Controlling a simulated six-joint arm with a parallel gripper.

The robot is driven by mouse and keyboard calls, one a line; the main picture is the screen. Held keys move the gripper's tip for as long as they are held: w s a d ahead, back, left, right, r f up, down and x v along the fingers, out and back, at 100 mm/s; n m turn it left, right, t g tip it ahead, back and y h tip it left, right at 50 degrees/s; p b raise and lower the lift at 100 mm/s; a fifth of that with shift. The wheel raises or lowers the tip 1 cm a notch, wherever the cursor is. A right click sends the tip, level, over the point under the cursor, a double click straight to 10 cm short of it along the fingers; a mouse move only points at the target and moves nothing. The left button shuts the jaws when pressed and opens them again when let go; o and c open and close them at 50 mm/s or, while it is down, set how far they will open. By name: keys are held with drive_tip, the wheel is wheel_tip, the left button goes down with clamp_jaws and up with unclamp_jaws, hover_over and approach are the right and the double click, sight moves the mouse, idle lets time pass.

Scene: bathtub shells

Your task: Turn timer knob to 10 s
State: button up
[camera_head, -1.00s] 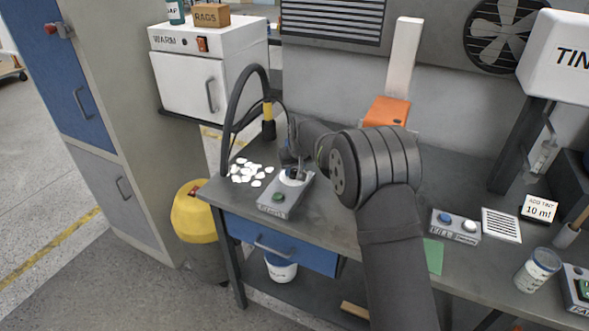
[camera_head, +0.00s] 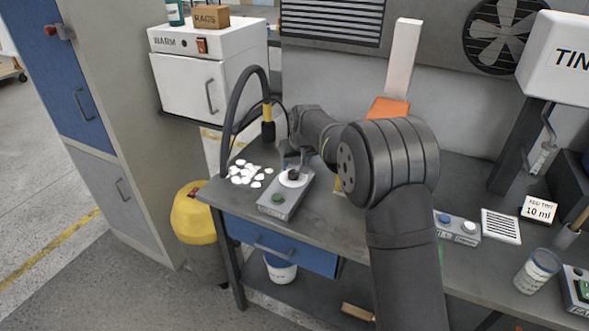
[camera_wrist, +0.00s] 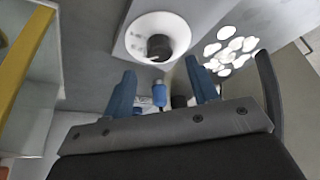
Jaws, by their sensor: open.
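The timer box (camera_head: 279,206) is a grey box on the bench, with a green button (camera_head: 278,197) at its near end. Its black knob (camera_head: 293,175) stands on a round white dial. In the wrist view the knob (camera_wrist: 159,47) sits on the white dial (camera_wrist: 135,37), whose marks are too small to read. My gripper (camera_head: 291,157) is just behind the knob in the head view. In the wrist view its two blue fingers (camera_wrist: 160,82) are spread apart and empty, with the knob beyond their tips, apart from them.
Several white pieces (camera_head: 247,174) lie left of the timer box. A black curved hose (camera_head: 237,100) arches behind them. A yellow-lidded bin (camera_head: 190,212) stands on the floor at the left.

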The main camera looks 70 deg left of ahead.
sight(294, 172)
drive_tip(key=v, duration=1.2)
drive_tip(key=shift+d+r, duration=0.25)
drive_tip(key=shift+r, duration=0.1)
drive_tip(key=x, duration=1.7)
drive_tip(key=shift+a+f, duration=0.15)
drive_tip(key=shift+f, duration=0.05)
drive_tip(key=shift+r, duration=0.1)
